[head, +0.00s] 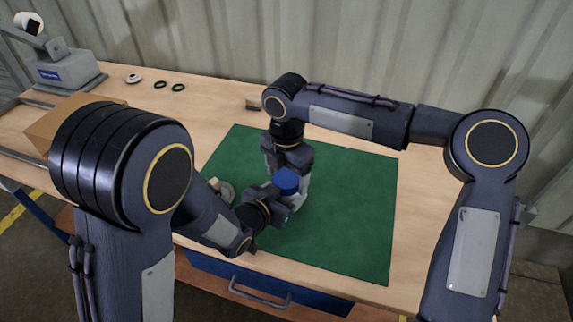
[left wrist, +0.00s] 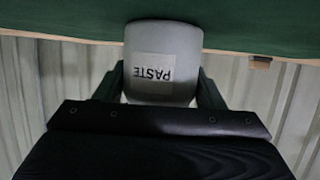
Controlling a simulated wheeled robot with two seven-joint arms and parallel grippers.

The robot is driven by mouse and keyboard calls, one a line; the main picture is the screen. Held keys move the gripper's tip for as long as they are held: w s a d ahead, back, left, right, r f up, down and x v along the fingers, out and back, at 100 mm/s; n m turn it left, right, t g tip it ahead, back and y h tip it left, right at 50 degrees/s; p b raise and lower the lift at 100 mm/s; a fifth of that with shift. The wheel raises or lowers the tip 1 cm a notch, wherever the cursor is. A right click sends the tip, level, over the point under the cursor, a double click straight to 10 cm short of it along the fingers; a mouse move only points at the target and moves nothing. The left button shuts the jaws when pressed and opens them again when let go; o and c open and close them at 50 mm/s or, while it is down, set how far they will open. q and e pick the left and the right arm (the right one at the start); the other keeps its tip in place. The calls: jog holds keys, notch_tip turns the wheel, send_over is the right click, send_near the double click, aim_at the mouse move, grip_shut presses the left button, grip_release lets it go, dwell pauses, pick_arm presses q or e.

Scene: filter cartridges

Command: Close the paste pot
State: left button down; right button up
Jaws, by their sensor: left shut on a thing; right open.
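The paste pot (left wrist: 162,62) is a grey round container with a "PASTE" label, which reads upside down in the left wrist view. My left gripper (left wrist: 158,92) is shut on it, one dark finger on each side. In the head view a blue round lid (head: 286,180) shows at the pot, over the green mat. I cannot tell whether it is fully seated. My right gripper (head: 289,168) points down just above and behind the lid, open. Its fingertips are partly hidden, and most of the pot is hidden by my left gripper.
The green mat (head: 345,220) lies on the wooden table (head: 215,100). Small rings (head: 178,87) lie at the back left. A cardboard box (head: 45,125) stands at the left. The mat's right side is clear.

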jog(key=shift+f, duration=0.1)
jog(key=c, duration=1)
jog(key=m, duration=0.5)
jog(key=o, duration=1.1)
jog(key=shift+r, duration=2.3)
jog(key=shift+c, duration=0.5)
